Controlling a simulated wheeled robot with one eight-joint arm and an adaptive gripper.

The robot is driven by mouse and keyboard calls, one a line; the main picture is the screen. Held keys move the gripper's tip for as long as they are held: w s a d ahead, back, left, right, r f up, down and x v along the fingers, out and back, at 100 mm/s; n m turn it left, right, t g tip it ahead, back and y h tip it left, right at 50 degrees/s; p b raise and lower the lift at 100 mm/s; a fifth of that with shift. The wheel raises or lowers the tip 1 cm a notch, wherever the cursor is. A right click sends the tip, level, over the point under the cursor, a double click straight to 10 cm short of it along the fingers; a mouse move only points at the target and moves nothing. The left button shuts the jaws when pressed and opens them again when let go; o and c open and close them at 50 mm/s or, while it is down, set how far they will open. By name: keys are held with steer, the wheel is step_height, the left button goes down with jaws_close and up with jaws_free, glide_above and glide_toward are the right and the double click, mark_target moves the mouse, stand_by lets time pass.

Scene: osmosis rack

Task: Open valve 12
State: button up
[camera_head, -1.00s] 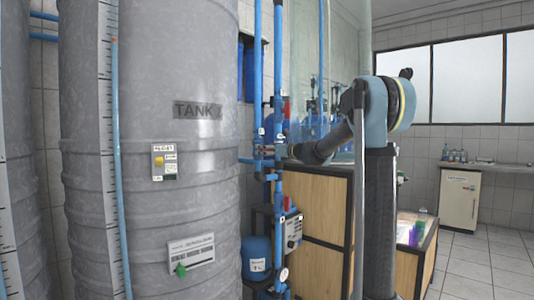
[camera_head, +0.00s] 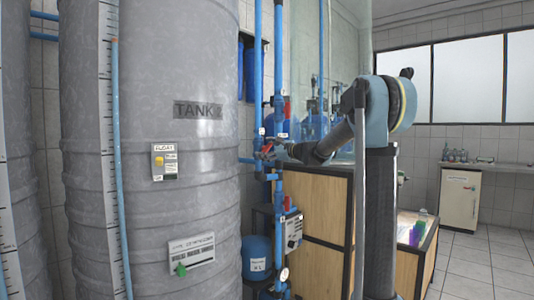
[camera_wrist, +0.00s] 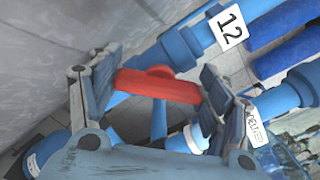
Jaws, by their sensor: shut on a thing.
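The valve handle is a red bar (camera_wrist: 158,87) in the wrist view, on blue piping beside a white tag (camera_wrist: 230,27) reading 12. My gripper (camera_wrist: 158,92) has one finger at each end of the bar and is shut on it. In the head view my gripper (camera_head: 280,150) reaches left to the blue pipes beside the tank, where the red handle (camera_head: 267,149) shows small and tilted. The valve body under the handle is partly hidden by the bar and my gripper.
The large grey tank (camera_head: 150,220) stands close left of the pipes. Another red valve handle (camera_head: 287,108) is above, and one (camera_head: 287,203) below. A wooden cabinet (camera_head: 315,195) is under my arm. Open floor (camera_head: 480,265) lies to the right.

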steer(key=shift+f+n, duration=0.1)
steer(key=shift+n, duration=0.3)
steer(key=o, duration=1.1)
steer(key=v, duration=1.2)
